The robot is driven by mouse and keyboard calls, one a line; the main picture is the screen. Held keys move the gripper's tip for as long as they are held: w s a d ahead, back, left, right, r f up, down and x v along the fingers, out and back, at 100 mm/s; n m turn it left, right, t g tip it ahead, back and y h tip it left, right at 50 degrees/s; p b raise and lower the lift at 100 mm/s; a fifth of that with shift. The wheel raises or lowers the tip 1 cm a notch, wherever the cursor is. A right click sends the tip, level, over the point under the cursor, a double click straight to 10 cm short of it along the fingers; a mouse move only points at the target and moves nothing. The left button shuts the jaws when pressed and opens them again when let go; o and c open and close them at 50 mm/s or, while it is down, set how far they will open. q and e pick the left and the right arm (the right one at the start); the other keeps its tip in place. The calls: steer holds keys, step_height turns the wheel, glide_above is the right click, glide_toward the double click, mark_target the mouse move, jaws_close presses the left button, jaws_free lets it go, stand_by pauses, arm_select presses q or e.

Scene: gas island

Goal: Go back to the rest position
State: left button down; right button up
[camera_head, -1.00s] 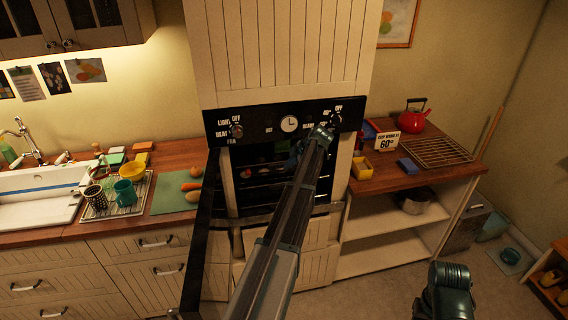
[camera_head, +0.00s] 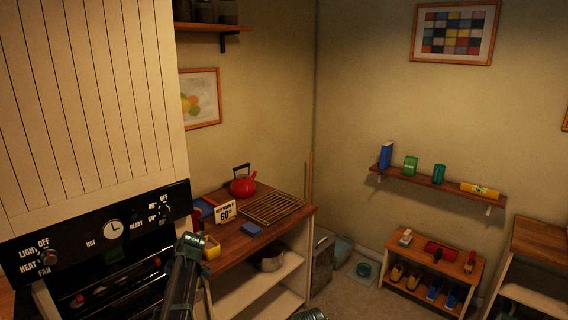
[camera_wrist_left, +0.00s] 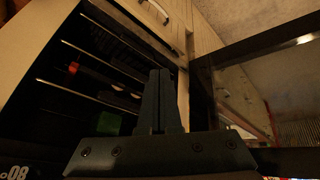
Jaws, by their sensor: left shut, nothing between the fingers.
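My left gripper (camera_wrist_left: 160,75) is shut and empty in the left wrist view, its two fingers together. It is in front of the open oven (camera_wrist_left: 85,75), whose wire racks show at the left. The dark oven door (camera_wrist_left: 235,85) stands open at the right. In the head view my left arm rises from the bottom in front of the oven's right side (camera_head: 95,285); I cannot make out the fingers there. My right gripper is not in view; only a small piece of my own arm shows at the bottom edge.
Right of the oven, a wooden counter (camera_head: 232,248) holds a red kettle (camera_head: 243,185), a wire rack (camera_head: 272,208), a 60° sign (camera_head: 225,212) and a blue block (camera_head: 251,229). A low shoe bench (camera_head: 455,268) and a wall shelf (camera_head: 435,186) stand farther right.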

arm_select(q)
steer(key=s+d+f+m+h+b, duration=0.1)
steer(key=s+d+f+m+b, duration=0.2)
steer(key=s+d+m, duration=0.5)
steer(key=s+d+f+m+h+b, duration=0.2)
steer(key=s+d+f+m, duration=0.4)
steer(key=s+d, duration=0.4)
steer(key=s+d+f+m+g+h+b, duration=0.1)
steer(key=s+d+f+m+b, duration=0.3)
steer(key=s+d+m, duration=0.5)
steer(key=d, duration=0.6)
steer(key=shift+s+f+m+h+b, duration=0.25)
steer(key=shift+f+m+h+b, duration=0.05)
steer(key=shift+f+h+b, duration=0.1)
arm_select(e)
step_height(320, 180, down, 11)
